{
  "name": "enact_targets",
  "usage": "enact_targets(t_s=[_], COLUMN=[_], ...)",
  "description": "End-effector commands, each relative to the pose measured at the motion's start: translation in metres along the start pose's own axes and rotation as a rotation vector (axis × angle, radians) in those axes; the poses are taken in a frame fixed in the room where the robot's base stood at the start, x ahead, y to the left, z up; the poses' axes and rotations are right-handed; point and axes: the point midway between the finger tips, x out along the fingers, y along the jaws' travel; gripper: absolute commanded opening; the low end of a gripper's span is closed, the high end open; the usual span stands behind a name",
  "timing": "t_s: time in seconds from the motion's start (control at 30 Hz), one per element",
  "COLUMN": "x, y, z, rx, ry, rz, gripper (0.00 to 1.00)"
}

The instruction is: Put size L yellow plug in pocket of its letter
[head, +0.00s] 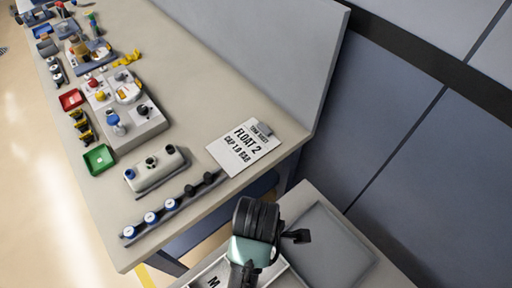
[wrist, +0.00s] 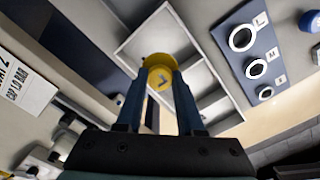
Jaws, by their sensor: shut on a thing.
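My gripper (wrist: 161,90) is shut on a yellow plug (wrist: 158,61), and its two blue fingers clasp the plug's sides. The plug's round face shows a letter that looks like L. Beyond the plug in the wrist view lies a pale tray (wrist: 133,48) with divided pockets; the plug hides part of it. No pocket letter is readable there. In the head view my gripper is mostly hidden behind my wrist, over the tray (head: 283,273), where a letter M shows at the lower edge. The plug is hidden in the head view.
A blue plate (wrist: 229,45) with rings marked L, M and a smaller letter lies right of the tray. A grey panel (head: 325,250) lies right of my wrist. The bench holds a card (head: 243,150), a cap rail (head: 165,213), a tank (head: 155,172) and a green bin (head: 99,158).

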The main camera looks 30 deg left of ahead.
Motion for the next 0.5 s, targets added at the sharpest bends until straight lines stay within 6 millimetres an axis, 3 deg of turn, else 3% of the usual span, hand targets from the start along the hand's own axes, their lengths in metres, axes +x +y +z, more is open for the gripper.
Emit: enact_targets(t_s=[0.2,0.5], x=[0.037,0.073], y=[-0.002,-0.002], z=[-0.001,-0.001], rx=[-0.016,-0.013], ry=[0.002,0.001], rz=[-0.006,-0.005], gripper=[0.0,0.0])
